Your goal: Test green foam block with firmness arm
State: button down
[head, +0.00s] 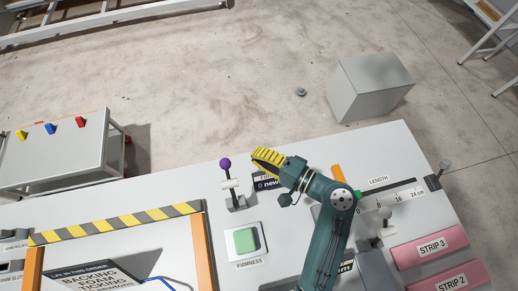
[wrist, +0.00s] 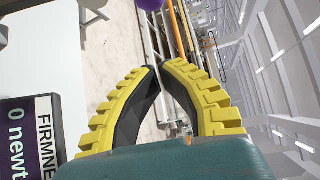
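The green foam block (head: 245,239) lies on a white pad labelled FIRMNESS on the table. Behind it stands the firmness arm, an upright lever with a purple knob (head: 225,163). The knob also shows at the top edge of the wrist view (wrist: 150,4), beyond my fingertips. My gripper (head: 257,155), with yellow ribbed fingers, is to the right of the knob and apart from it. In the wrist view its curved fingers (wrist: 162,66) meet at the tips with nothing between them. A dark firmness display (wrist: 28,135) reads 0 newtons; in the head view my gripper partly covers it (head: 265,184).
A length gauge (head: 390,197) with grey-knobbed levers and pink strips (head: 430,246) lies at the right. A yellow-and-black striped bar (head: 120,222) and orange rails frame the left. A side table (head: 55,155) with coloured pieces and a grey box (head: 370,85) stand beyond.

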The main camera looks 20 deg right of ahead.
aim_at(231, 185)
jog(key=w+a+p, duration=0.1)
jog(key=w+a, duration=0.1)
jog(key=a, duration=0.5)
jog(key=shift+w+f, duration=0.15)
jog(key=shift+w, duration=0.2)
jog(key=shift+d+b, duration=0.15)
jog(key=shift+b, duration=0.15)
